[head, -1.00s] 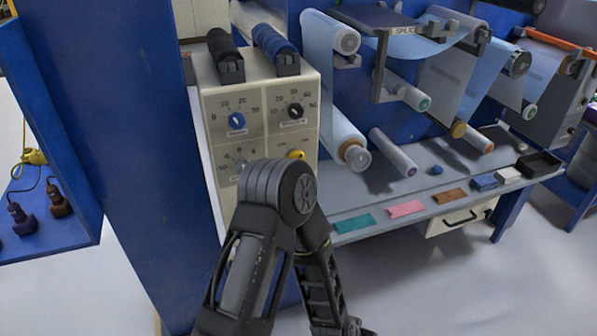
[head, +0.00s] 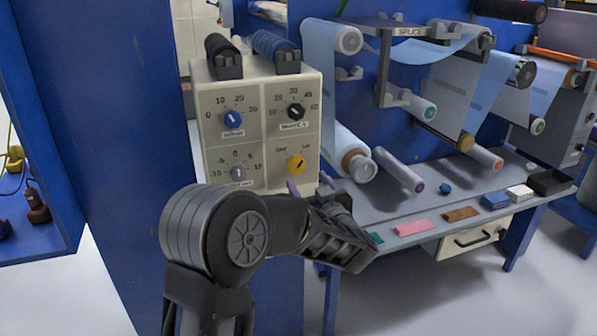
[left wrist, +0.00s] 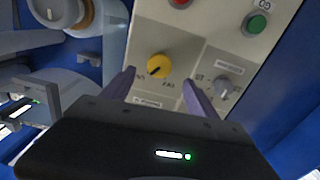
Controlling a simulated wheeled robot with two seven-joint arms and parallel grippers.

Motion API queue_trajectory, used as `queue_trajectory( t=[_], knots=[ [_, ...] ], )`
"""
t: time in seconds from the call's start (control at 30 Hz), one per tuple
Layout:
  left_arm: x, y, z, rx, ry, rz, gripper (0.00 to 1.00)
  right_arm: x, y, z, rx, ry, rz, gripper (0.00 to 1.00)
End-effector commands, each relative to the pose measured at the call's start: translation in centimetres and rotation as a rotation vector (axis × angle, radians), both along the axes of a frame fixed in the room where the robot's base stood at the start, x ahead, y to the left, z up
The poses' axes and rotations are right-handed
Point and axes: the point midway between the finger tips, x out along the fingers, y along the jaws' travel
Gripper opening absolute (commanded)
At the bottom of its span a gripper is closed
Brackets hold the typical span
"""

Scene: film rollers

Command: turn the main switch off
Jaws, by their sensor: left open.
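The control panel (head: 262,120) is a beige box with several knobs. A yellow knob (head: 296,164) sits at its lower right in the head view, with its dark pointer slanting; it also shows in the left wrist view (left wrist: 159,66). It has one label on each side, too small to read surely, so I cannot confirm it is the main switch. My left gripper (head: 311,187) is open and empty. Its purple fingers point at the panel, just below the yellow knob in the head view. In the wrist view they stand either side of it, apparently not touching. My right gripper is out of view.
A grey knob (left wrist: 223,88) lies beside the yellow one. A red button (left wrist: 180,2) and a green button (left wrist: 256,24) are close by. Blue (head: 233,119) and black (head: 296,111) knobs sit higher on the panel. Film rollers (head: 357,163) stand at the right.

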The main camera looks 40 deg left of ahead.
Motion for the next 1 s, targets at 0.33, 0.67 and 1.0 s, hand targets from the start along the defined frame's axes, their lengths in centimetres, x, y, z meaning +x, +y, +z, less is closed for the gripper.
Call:
queue_trajectory(
  t=[0.33,0.67,1.0],
  knots=[
    [2.5,3.7,-0.2,0.000,0.001,0.002,0.68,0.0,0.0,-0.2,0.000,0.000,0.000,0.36],
    [4.3,6.2,-0.1,0.000,0.001,-0.001,0.68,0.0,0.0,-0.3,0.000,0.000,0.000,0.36],
    [4.3,6.2,-0.1,0.000,0.001,-0.002,0.59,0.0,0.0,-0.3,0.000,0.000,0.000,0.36]
  ],
)
